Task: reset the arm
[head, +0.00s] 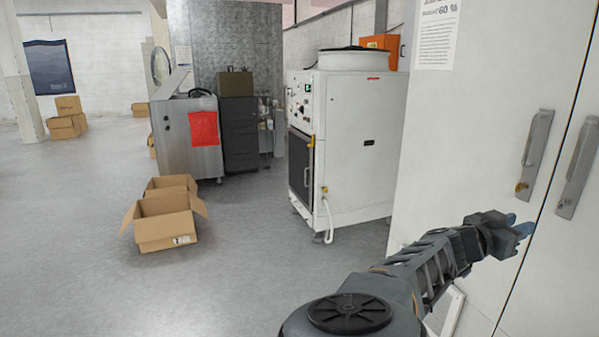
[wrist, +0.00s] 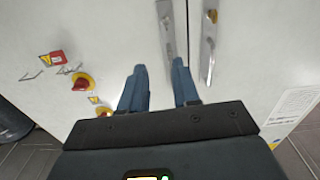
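My arm reaches from the bottom of the head view toward the right. My gripper (head: 520,226) is in front of the white cabinet doors, a little below and left of the door handles. In the wrist view my gripper (wrist: 160,80) shows two blue fingers standing apart, with nothing between them but the white cabinet front. The two metal handles (wrist: 166,28) (wrist: 208,45) lie beyond the fingertips. I cannot tell whether the fingertips touch the cabinet.
The white cabinet (head: 480,110) stands close on the right. A white machine (head: 365,145) is in the middle, with a steel unit (head: 188,140) further left. Open cardboard boxes (head: 165,225) sit on the floor. The grey floor (head: 70,270) at left is clear.

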